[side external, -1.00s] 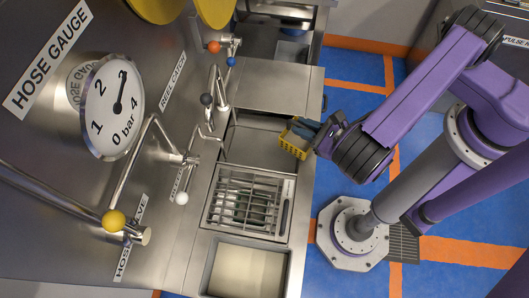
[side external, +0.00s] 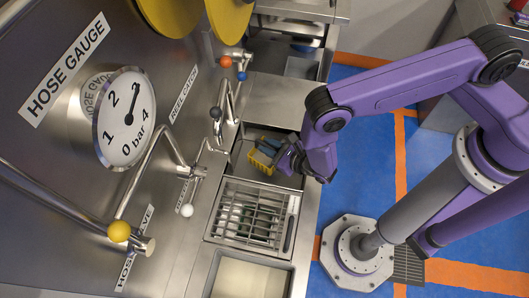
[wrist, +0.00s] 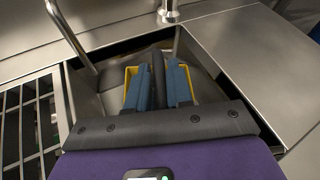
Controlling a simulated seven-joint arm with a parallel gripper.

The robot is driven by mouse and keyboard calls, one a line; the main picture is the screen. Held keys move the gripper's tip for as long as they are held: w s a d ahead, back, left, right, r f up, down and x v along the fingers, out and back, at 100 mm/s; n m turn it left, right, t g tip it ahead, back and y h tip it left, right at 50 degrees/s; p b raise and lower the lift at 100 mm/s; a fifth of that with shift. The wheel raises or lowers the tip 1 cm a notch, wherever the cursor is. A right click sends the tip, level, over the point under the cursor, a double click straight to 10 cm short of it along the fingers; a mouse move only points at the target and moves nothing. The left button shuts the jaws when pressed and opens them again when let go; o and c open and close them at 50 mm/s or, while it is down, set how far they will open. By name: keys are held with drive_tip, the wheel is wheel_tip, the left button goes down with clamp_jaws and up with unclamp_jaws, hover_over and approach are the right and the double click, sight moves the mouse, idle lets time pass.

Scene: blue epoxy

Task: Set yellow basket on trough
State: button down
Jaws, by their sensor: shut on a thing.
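The small yellow basket (side external: 260,163) is held by my gripper (side external: 268,147), whose blue fingers are closed on it. It is over the recessed steel trough (side external: 240,172) between the flat counter and the barred grate. In the wrist view, yellow edges of the basket (wrist: 129,76) show on both sides of the blue fingers (wrist: 158,88); the fingers hide its middle. The trough floor (wrist: 205,85) shows around it there. I cannot tell whether the basket's underside touches the trough.
A barred grate (side external: 250,214) lies in front of the trough, and a flat steel counter (side external: 268,100) lies behind it. A tap (side external: 223,112) and a white-knobbed lever (side external: 187,210) stick out from the wall on the left. A pale basin (side external: 245,278) is nearest the camera.

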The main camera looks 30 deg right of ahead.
sight(256, 151)
drive_tip(key=shift+w+a+f, duration=0.2)
drive_tip(key=shift+w+f, duration=0.1)
drive_tip(key=shift+f, duration=0.15)
drive_tip(key=shift+w+a+f, duration=0.2)
drive_tip(key=shift+w+f, duration=0.05)
drive_tip(key=shift+f, duration=1.75)
drive_tip(key=shift+f, duration=0.6)
drive_tip(key=c, duration=1)
unclamp_jaws()
